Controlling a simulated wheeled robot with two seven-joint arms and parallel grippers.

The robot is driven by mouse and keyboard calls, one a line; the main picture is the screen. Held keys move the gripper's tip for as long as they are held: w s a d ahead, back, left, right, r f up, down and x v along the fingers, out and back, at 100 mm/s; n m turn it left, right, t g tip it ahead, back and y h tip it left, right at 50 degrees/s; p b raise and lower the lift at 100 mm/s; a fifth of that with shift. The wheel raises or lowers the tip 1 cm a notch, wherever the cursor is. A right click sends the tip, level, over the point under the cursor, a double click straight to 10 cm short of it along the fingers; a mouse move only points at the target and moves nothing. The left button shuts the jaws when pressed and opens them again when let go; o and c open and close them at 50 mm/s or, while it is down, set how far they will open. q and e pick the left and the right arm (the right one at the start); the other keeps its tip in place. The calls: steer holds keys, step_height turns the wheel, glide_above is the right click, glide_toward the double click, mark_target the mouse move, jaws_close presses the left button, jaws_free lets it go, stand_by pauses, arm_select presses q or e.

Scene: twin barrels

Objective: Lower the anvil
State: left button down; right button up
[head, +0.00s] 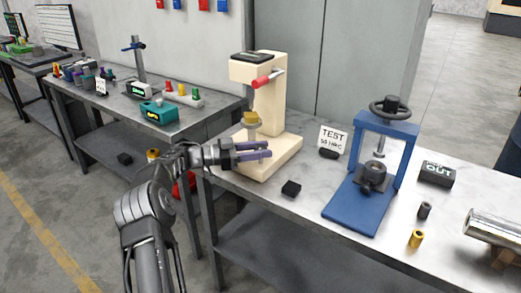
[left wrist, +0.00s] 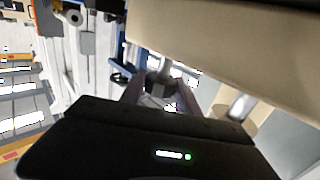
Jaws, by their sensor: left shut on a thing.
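A brass-coloured piece (head: 251,118) sits at a grey upright shaft (head: 253,132) under the head. I cannot tell which part is the anvil. My left gripper (head: 262,149) is just below that shaft, over the tester's base. In the left wrist view its purple fingers are shut on a dark grey part (left wrist: 158,90) with a silver shaft (left wrist: 165,69). In the head view the fingers hide that part. My right gripper is not in view.
A blue press (head: 359,205) with a black handwheel stands to the right. A "TEST" sign (head: 332,139), a black block (head: 291,188), an "OUT" block (head: 436,174) and a brass cylinder (head: 416,238) are on the bench. The front centre of the bench is mostly free.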

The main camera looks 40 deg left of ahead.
arm_select(q)
steer(key=shift+r, duration=0.15)
steer(key=c, duration=0.9)
jaws_free()
steer(key=shift+v, duration=3.85)
steer(key=shift+a, duration=0.1)
